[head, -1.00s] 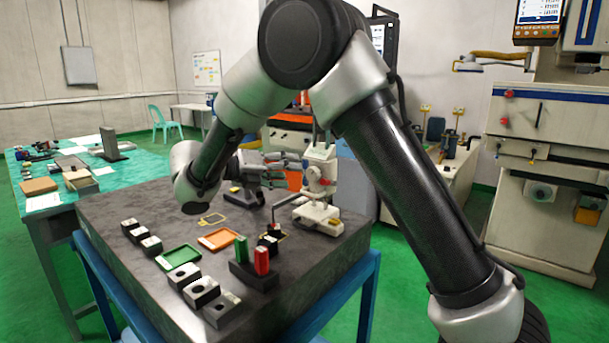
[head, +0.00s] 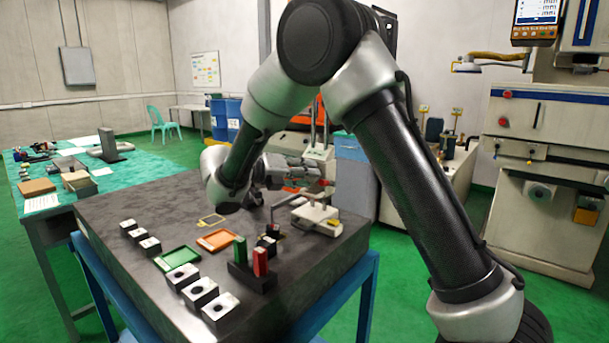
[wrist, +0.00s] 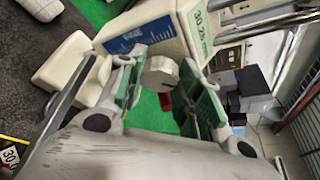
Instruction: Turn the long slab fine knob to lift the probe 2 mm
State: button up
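In the wrist view my gripper (wrist: 160,88) has its two green-padded fingers spread apart. A pale round knob (wrist: 158,74) shows between the fingertips; whether either pad touches it I cannot tell. Behind it is a cream instrument body (wrist: 150,28) with a blue label and a green-lettered label. In the head view my gripper (head: 290,175) reaches to the right, low over the dark slab (head: 130,290), at the instrument. The instrument's cream base (head: 318,217) stands at the slab's right side. The probe tip and its contact are too small to make out.
An orange tray (head: 216,240), a green tray (head: 177,259), bored blocks (head: 200,292) and a holder with green and red pieces (head: 260,262) stand on the slab. A blue bin (head: 353,165) is behind the right edge. A teal table (head: 140,160) is at left.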

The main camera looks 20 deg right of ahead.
jog(key=shift+m+y, duration=0.4)
jog(key=shift+m, duration=0.2)
jog(key=o, duration=1.1)
jog(key=shift+c, duration=0.2)
